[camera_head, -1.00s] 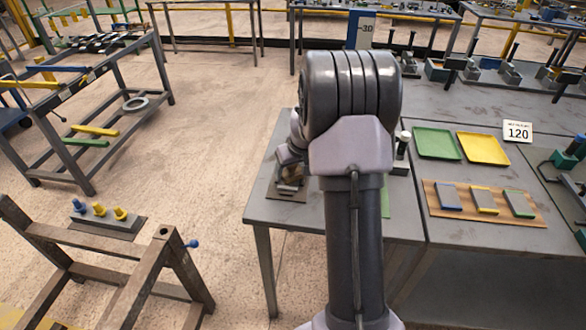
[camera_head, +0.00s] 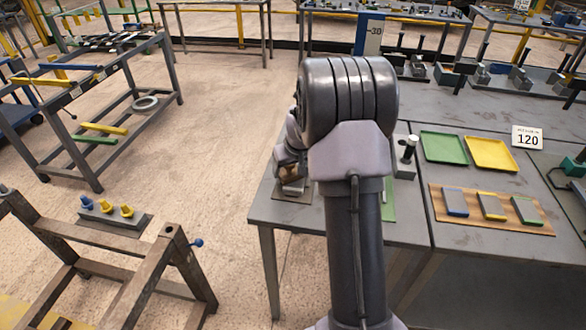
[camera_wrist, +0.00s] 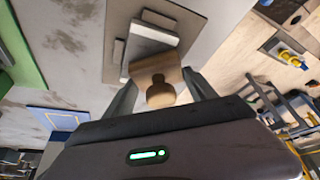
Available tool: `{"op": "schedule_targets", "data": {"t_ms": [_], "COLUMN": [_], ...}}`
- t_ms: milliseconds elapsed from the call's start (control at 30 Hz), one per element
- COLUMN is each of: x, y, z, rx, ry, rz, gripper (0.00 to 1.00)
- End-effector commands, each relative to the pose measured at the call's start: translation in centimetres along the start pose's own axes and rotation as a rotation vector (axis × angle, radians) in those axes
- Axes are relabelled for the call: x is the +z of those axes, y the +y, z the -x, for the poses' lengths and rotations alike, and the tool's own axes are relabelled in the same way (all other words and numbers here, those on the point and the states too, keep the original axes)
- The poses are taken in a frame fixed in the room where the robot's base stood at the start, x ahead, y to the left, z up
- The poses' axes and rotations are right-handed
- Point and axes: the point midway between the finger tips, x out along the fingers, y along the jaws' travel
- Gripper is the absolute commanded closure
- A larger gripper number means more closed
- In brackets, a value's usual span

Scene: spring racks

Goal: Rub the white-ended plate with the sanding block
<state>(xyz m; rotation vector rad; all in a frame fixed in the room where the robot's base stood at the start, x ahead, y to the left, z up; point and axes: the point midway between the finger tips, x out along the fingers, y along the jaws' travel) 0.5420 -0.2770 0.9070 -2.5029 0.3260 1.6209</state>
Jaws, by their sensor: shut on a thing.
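The sanding block (camera_wrist: 157,80) is a tan wooden block with a round knob. It lies between the two fingers of my gripper (camera_wrist: 162,92), which are shut on it. In the wrist view it sits over one end of a light grey plate (camera_wrist: 152,38); I cannot tell whether they touch.
A wooden board (camera_head: 462,229) bears plates with blue, yellow and green ends. Open floor lies left of the table.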

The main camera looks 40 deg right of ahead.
Motion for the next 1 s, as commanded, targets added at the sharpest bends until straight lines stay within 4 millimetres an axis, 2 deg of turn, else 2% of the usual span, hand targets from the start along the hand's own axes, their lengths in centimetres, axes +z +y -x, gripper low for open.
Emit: {"op": "schedule_targets", "data": {"t_ms": [167,233,300,1000], "x": [-0.3,-0.7,-1.5,-4.1], "y": [-0.5,-0.7,-0.8,-2.1], "z": [-0.1,0.7,2.4,7.3], "rx": [0.0,0.0,0.001,-0.002], "ry": [-0.001,0.001,0.003,0.001], "rz": [0.002,0.003,0.003,0.007], "gripper": [0.86,0.86,0.86,0.86]}}
